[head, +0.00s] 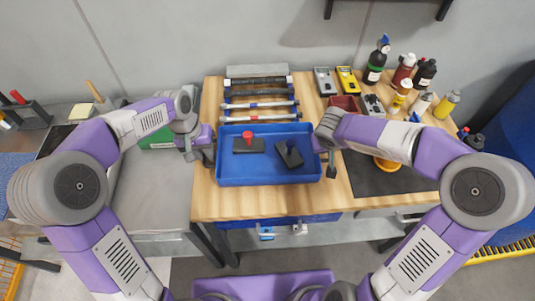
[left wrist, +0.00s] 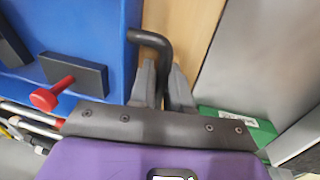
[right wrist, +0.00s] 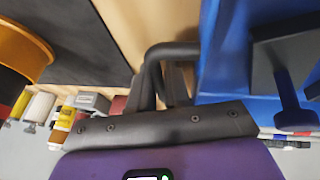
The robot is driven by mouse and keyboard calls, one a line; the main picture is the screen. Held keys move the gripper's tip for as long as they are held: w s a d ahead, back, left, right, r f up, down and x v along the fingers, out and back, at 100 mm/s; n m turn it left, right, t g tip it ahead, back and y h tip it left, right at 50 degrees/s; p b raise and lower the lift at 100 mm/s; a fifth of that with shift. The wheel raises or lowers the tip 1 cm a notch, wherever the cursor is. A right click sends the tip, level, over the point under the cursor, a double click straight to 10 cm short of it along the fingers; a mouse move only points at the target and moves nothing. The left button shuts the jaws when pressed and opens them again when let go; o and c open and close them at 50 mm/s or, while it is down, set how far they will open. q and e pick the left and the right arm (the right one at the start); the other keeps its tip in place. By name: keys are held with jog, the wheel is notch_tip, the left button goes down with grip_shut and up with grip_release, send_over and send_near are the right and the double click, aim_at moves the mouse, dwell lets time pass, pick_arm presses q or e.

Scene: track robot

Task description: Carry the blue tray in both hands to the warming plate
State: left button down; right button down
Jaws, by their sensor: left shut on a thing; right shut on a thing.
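The blue tray (head: 230,180) is over the middle of the wooden bench, roughly level; I cannot tell whether it touches the top. It holds a dark block with a red knob (head: 248,135) and another dark block with a dark handle (head: 290,155). My left gripper (head: 207,152) is shut on the tray's left dark handle, which shows in the left wrist view (left wrist: 153,40). My right gripper (head: 327,150) is shut on the right handle, seen in the right wrist view (right wrist: 172,50). No warming plate is clearly identifiable; a round orange thing (head: 387,164) is partly hidden behind my right arm.
A dark mat (head: 372,182) lies right of the tray. Several long tools (head: 258,104) lie behind it. Bottles (head: 403,90), two meters (head: 335,80) and a red bin (head: 344,103) crowd the back right. Bare wood shows in front. A grey surface (head: 160,200) adjoins at left.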

pick_arm(q)
jog(key=shift+r, duration=0.25)
pick_arm(e)
jog(key=shift+r, duration=0.25)
